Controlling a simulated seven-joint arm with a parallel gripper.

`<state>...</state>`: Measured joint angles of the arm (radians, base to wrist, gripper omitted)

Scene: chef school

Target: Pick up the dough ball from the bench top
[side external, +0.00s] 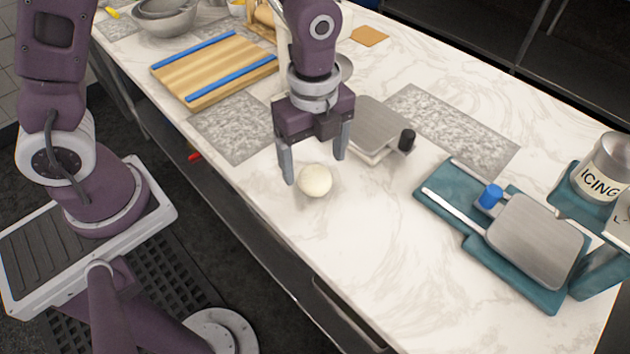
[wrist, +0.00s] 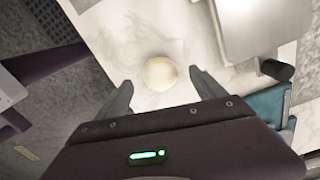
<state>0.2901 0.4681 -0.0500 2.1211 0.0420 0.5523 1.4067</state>
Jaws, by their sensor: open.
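The dough ball (side external: 314,180) is a small cream-coloured ball on the white marbled bench top (side external: 400,260). My gripper (side external: 315,170) is open and points down, with its two grey fingers close to the ball in the side view. In the wrist view the dough ball (wrist: 159,73) shows just beyond the fingertips, roughly centred between the fingers of my gripper (wrist: 160,80). No contact between fingers and ball is visible. I cannot tell the exact height of the fingertips above the bench.
A metal plate with a black knob (side external: 378,127) stands close behind the gripper. A wooden board with blue strips (side external: 213,68) lies at the back left. A teal board (side external: 450,195) with a metal press (side external: 535,238) and an icing tin (side external: 605,170) are at the right. The front bench is clear.

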